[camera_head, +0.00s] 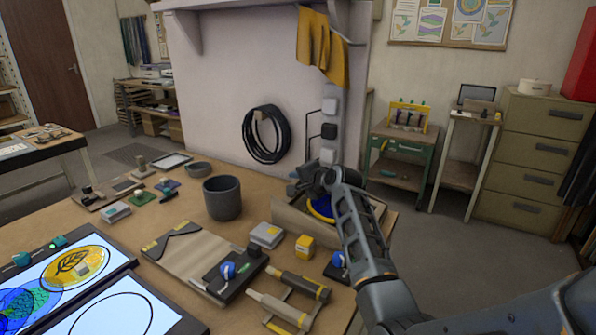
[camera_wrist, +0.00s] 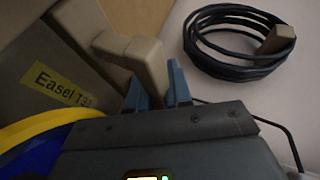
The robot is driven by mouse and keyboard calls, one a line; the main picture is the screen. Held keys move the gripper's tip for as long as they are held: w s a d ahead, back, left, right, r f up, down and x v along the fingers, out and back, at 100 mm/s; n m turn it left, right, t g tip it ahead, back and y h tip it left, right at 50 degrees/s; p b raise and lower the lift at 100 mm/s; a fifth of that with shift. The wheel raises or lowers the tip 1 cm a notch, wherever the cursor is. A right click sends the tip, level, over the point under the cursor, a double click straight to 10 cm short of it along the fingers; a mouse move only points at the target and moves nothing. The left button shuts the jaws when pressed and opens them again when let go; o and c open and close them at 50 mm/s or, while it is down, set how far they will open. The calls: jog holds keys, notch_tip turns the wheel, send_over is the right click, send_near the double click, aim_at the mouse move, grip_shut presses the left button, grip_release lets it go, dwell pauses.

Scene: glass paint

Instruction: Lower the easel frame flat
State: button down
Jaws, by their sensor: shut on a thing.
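The easel frame (camera_wrist: 35,50), a grey-brown panel with a yellow label, fills the left of the wrist view. A beige handle (camera_wrist: 146,58) sticks out from it. My gripper (camera_wrist: 158,90) is shut on this handle, its blue fingertips on either side of the handle's end. In the head view, the easel frame (camera_head: 292,222) is at the table's far right corner, mostly hidden behind my arm. My gripper (camera_head: 308,182) is at its upper edge. A blue and yellow disc (camera_head: 321,208) shows at the frame. The frame's exact tilt is hard to tell.
A dark cup (camera_head: 222,198), a grey box (camera_head: 267,235) and a yellow block (camera_head: 305,247) stand left of and in front of the easel on the table (camera_head: 175,215). A black cable coil (camera_head: 266,135) hangs on the wall behind.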

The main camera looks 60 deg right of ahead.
jog(key=shift+w+f+g+p, duration=0.25)
jog(key=shift+f+g, duration=0.1)
jog(key=shift+f, duration=0.6)
jog(key=shift+w+f+g+p, duration=0.2)
jog(key=shift+f+g, duration=0.15)
jog(key=shift+f, duration=0.55)
jog(key=shift+f+n, duration=0.15)
jog(key=shift+n, duration=0.15)
jog(key=shift+a+f, duration=0.1)
jog(key=shift+f, duration=0.1)
jog(key=c, duration=1.4)
grip_release()
jog(key=shift+s+r, duration=0.15)
jog(key=shift+v, duration=3.75)
jog(key=shift+r, duration=0.1)
